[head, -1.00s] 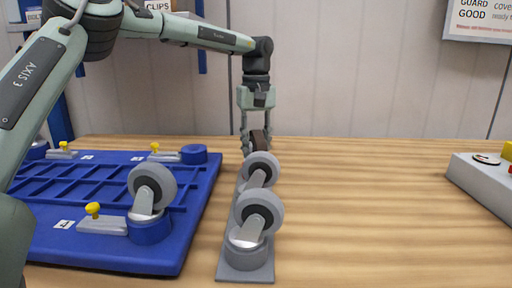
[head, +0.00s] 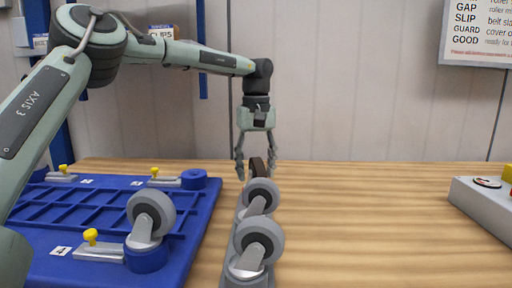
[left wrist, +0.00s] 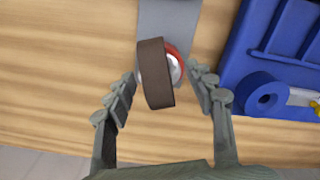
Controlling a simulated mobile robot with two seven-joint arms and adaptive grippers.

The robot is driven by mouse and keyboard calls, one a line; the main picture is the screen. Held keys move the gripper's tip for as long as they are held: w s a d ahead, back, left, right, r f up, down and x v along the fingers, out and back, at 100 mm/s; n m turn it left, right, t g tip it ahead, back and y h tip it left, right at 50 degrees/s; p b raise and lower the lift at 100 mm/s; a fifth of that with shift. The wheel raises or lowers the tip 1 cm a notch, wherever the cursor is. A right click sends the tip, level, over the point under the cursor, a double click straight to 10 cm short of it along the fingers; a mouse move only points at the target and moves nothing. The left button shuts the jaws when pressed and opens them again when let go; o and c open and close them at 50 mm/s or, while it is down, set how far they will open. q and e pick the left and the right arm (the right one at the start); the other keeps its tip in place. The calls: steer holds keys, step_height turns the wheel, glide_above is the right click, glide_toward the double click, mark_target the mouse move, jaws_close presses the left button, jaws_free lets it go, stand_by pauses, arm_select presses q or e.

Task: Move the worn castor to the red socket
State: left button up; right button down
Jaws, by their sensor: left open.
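The worn castor, with a brown wheel (head: 258,165), stands at the far end of the grey strip. In the left wrist view its brown tread (left wrist: 155,73) shows large, with a grey metal part behind it. The red socket (left wrist: 183,50) shows as a red rim behind and beside the castor; the castor appears to stand in it, though its seating is hidden. My left gripper (head: 256,177) points down over the castor, open, with one finger on each side. In the left wrist view its fingers (left wrist: 160,78) look clear of the wheel. My right gripper is not in view.
Two grey castors (head: 261,194) (head: 259,240) stand on the near part of the strip. A blue tray (head: 190,240) lies left, with a grey castor (head: 151,214), a blue socket (head: 194,179) and yellow-knobbed clamps. A grey box (head: 482,204) stands right. The table between is clear.

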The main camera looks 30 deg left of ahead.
arm_select(q)
step_height(320, 180, up, 10)
steer(key=shift+r, duration=0.25)
stand_by(0.6)
